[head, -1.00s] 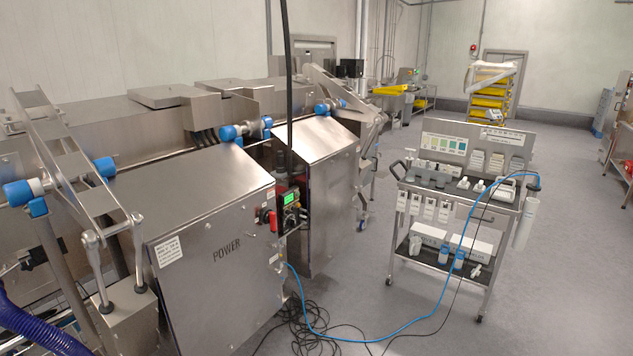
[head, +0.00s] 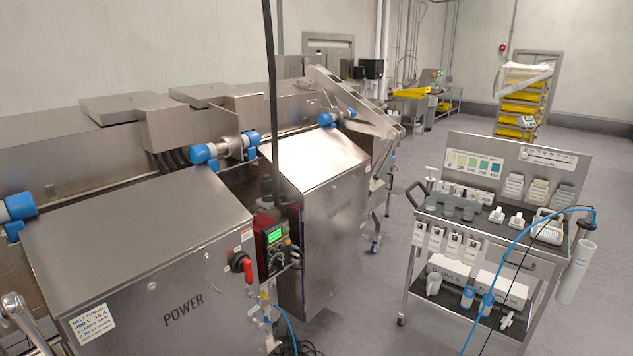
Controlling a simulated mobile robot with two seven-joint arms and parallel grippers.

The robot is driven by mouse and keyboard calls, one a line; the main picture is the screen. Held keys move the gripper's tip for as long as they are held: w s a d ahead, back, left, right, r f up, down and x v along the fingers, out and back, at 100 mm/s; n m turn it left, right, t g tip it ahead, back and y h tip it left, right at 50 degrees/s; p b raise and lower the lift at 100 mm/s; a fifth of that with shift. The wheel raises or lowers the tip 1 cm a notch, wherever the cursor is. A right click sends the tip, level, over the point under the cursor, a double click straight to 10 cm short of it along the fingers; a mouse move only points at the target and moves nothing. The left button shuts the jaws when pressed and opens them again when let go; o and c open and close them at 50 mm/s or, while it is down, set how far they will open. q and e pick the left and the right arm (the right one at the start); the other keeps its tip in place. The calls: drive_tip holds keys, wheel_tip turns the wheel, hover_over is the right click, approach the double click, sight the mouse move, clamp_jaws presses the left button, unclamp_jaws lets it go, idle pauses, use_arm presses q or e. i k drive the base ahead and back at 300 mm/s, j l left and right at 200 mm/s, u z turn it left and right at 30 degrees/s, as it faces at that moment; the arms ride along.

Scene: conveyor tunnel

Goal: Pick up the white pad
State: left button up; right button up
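A steel cart (head: 490,241) with a raised back panel stands at the right. Its dark top holds several small white items and a larger ribbed white piece (head: 548,228) near the right end. Several white stacked pieces (head: 538,191) sit in holders on the back panel. White tags hang on the cart's front. I cannot tell which of these is the white pad. Neither of my grippers is in view.
Steel machine housings (head: 140,240) fill the left and middle, with a red switch (head: 241,263) and a green-lit control box (head: 272,240). A blue hose (head: 515,245) drapes over the cart's right side. Open floor lies between machine and cart.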

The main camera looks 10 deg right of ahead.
sight(496, 216)
drive_tip(key=i+l, duration=0.15)
drive_tip(key=l, duration=0.2)
drive_tip(key=i+l+u, duration=0.1)
drive_tip(key=l, duration=0.25)
drive_tip(key=i+l, duration=0.2)
drive_tip(key=l, duration=0.15)
drive_tip(key=i+l+u, duration=0.1)
drive_tip(key=l, duration=0.25)
drive_tip(key=i+l, duration=0.2)
drive_tip(key=l, duration=0.15)
drive_tip(key=i+l+u, duration=0.1)
drive_tip(key=l, duration=0.8)
drive_tip(key=i+l+u, duration=0.1)
drive_tip(key=l, duration=0.45)
